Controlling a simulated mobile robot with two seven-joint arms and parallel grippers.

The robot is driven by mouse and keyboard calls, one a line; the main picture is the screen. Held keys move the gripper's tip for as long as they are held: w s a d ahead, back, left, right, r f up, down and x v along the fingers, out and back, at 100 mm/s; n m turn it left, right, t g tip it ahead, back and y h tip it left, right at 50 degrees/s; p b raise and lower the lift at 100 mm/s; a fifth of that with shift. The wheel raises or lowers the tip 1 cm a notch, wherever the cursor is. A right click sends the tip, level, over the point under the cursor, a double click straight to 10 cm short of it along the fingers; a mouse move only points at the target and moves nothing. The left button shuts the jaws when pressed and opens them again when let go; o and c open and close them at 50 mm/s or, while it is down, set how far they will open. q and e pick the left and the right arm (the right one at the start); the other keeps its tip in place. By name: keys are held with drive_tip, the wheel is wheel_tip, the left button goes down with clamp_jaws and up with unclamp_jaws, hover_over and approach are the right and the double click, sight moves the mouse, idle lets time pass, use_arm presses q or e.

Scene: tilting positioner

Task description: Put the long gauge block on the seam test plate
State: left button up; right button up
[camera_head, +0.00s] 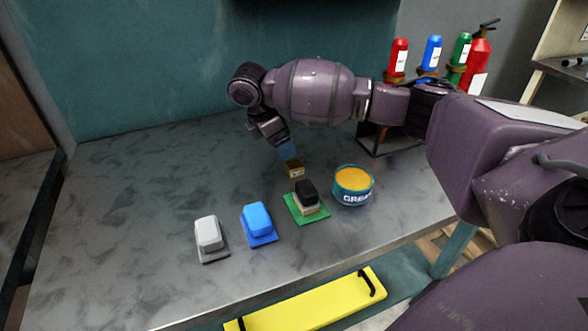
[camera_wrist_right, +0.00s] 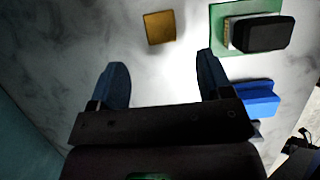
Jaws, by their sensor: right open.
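My right gripper (camera_head: 286,149) points down over the bench, its blue fingers open and empty in the right wrist view (camera_wrist_right: 163,70). A small tan-gold block (camera_head: 294,170) stands just below the fingertips in the head view; in the wrist view the block (camera_wrist_right: 160,27) lies beyond the fingertips, apart from them. It may be the gauge block; its length is hard to judge from above. A green plate (camera_head: 292,211) bears a pale piece with a black top (camera_head: 306,190); the green plate also shows in the wrist view (camera_wrist_right: 217,28). No label identifies the seam test plate. My left gripper is not in view.
A grease tin (camera_head: 353,187) stands right of the green plate. A blue block (camera_head: 257,220) and a grey block (camera_head: 209,234) stand on plates to the left. Coloured cylinders (camera_head: 432,54) stand in a rack behind. A yellow handled panel (camera_head: 310,303) lies below the bench's front edge. The bench's left is clear.

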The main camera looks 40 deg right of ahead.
sight(294, 164)
drive_tip(key=b+x, duration=0.1)
drive_tip(key=x, duration=0.7)
drive_tip(key=shift+f+b, duration=0.15)
drive_tip(key=shift+b, duration=0.15)
drive_tip(key=shift+c, duration=0.3)
drive_tip(key=c, duration=1.2)
